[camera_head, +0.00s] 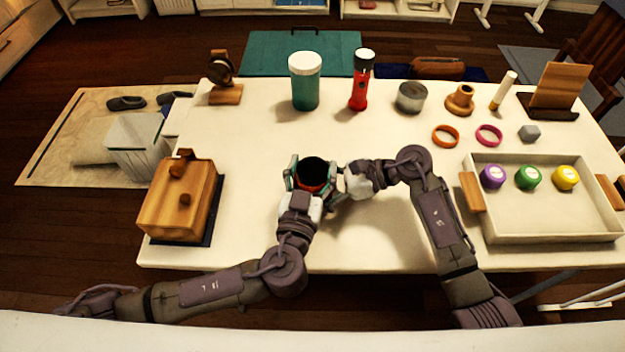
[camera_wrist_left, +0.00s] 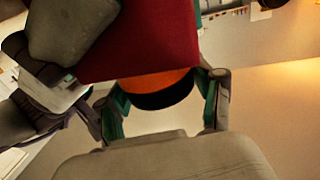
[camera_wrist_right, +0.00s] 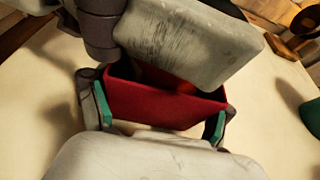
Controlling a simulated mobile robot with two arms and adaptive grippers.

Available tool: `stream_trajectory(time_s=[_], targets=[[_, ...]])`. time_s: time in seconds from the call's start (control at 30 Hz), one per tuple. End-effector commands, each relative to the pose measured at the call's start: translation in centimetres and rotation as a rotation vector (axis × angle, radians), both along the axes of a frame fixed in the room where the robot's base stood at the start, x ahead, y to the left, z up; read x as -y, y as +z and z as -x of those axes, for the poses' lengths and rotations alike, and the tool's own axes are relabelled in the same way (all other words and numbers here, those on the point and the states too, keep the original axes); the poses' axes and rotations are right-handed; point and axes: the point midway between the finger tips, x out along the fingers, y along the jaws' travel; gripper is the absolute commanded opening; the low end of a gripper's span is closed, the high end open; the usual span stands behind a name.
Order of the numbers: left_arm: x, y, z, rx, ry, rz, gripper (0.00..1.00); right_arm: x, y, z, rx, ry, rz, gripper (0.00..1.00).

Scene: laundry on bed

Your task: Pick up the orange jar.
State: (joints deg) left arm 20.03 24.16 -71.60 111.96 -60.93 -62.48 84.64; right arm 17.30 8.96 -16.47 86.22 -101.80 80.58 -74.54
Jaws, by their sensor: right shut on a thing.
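The orange jar (camera_head: 313,171) stands at the front middle of the table, its dark round top showing between my two grippers. In the left wrist view, its orange part with a black rim (camera_wrist_left: 157,84) lies between the fingers of my left gripper (camera_head: 310,182), which is open around it. A broad red surface also shows there. My right gripper (camera_head: 341,186) comes from the right. The grippers hide most of the jar's lower side.
A wooden box (camera_head: 176,205) is at left, a tray (camera_head: 542,228) with purple, green and yellow lidded pots at right. A teal jar (camera_head: 304,88), red flashlight (camera_head: 360,88), tin (camera_head: 409,98) and rings stand behind.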

Motion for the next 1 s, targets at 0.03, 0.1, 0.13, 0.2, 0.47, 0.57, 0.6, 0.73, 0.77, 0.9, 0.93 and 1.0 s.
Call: stream_trajectory(time_s=[0.03,0.1,0.13,0.2,0.47,0.57,0.6,0.73,0.77,0.9,0.93,1.0], targets=[[0.0,0.0,0.0,0.0,0.0,0.0,0.5,0.1,-0.1,0.0,-0.001,0.0,0.003,0.47],[0.0,0.0,0.0,0.0,0.0,0.0,0.39,0.1,-0.1,0.0,-0.001,0.0,0.003,0.47],[0.0,0.0,0.0,0.0,0.0,0.0,0.34,0.1,-0.1,0.0,-0.001,0.0,0.003,0.47],[0.0,0.0,0.0,0.0,0.0,0.0,0.22,0.1,-0.1,0.0,-0.001,0.0,0.003,0.47],[0.0,0.3,0.0,0.001,0.0,0.001,0.21,0.1,-0.1,0.0,-0.001,0.0,0.003,0.47],[0.0,1.3,0.0,0.001,0.0,0.005,0.21,0.1,-0.1,0.0,0.0,-0.001,0.003,0.47],[0.0,2.0,0.0,0.002,0.0,0.006,0.21,0.1,-0.1,0.0,0.0,-0.001,0.003,0.47],[0.1,4.7,0.0,0.002,0.0,0.009,0.21,0.1,-0.1,0.0,0.0,-0.001,0.003,0.47],[0.1,5.3,0.1,0.003,-0.001,0.009,0.21,0.1,-0.1,0.0,0.0,-0.001,0.003,0.47],[0.0,7.9,0.0,0.003,-0.001,0.008,0.21,0.0,-0.1,0.0,-0.001,0.0,0.003,0.47],[0.1,8.4,0.0,0.002,-0.001,0.006,0.21,0.0,-0.1,0.0,-0.001,0.0,0.003,0.47],[0.0,9.2,0.0,0.002,0.0,0.005,0.21,0.0,-0.1,0.0,-0.001,0.0,0.003,0.47]])
